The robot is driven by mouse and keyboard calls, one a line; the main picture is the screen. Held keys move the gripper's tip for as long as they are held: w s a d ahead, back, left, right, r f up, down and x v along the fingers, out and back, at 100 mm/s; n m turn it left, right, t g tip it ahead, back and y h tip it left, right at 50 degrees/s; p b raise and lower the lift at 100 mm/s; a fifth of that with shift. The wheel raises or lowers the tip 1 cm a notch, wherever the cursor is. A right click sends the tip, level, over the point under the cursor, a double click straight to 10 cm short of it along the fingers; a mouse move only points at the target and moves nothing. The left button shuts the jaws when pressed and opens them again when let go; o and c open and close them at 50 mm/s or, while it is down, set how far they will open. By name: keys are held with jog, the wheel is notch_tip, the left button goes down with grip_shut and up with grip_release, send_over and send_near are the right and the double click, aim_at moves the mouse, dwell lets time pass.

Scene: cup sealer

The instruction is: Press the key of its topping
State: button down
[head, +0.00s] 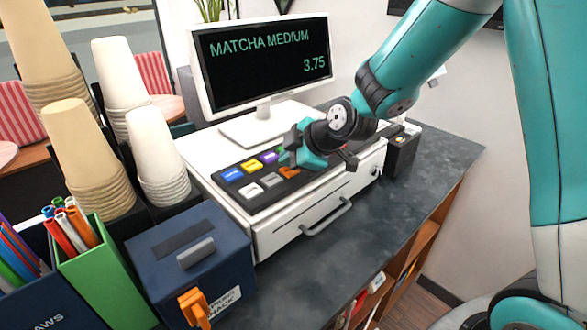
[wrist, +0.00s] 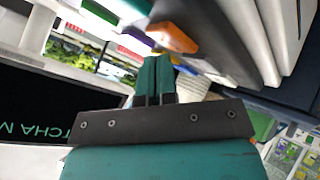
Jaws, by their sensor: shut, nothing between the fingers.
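The screen (head: 262,62) reads "MATCHA MEDIUM 3.75". The dark key pad (head: 262,192) on the white register carries a blue key (head: 232,174), a yellow key (head: 252,165), a purple key (head: 270,157), whitish keys (head: 251,191) and an orange key (head: 289,173). A sliver of green shows beside the gripper; the rest of that end is hidden. Key labels are too small to read surely. My gripper (head: 292,158) is shut and empty, over the pad's right part. In the wrist view its fingertips (wrist: 154,72) are together near the orange key (wrist: 172,38); contact cannot be told.
Stacked cups (head: 160,160), a green straw box (head: 105,275) and a navy box (head: 195,260) with an orange tag stand to the left. A drawer handle (head: 327,217) juts from the register front. A small black device (head: 402,150) stands right. The front counter (head: 350,240) is clear.

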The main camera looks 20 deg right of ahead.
jog(key=shift+f+b, duration=0.45)
jog(key=shift+b, duration=0.1)
dwell(0.4)
dwell(0.4)
jog(key=shift+r+p, duration=0.4)
jog(key=shift+r, duration=0.45)
jog(key=shift+r, duration=0.15)
jog(key=shift+r+p, duration=1.6)
jog(key=shift+r, duration=0.8)
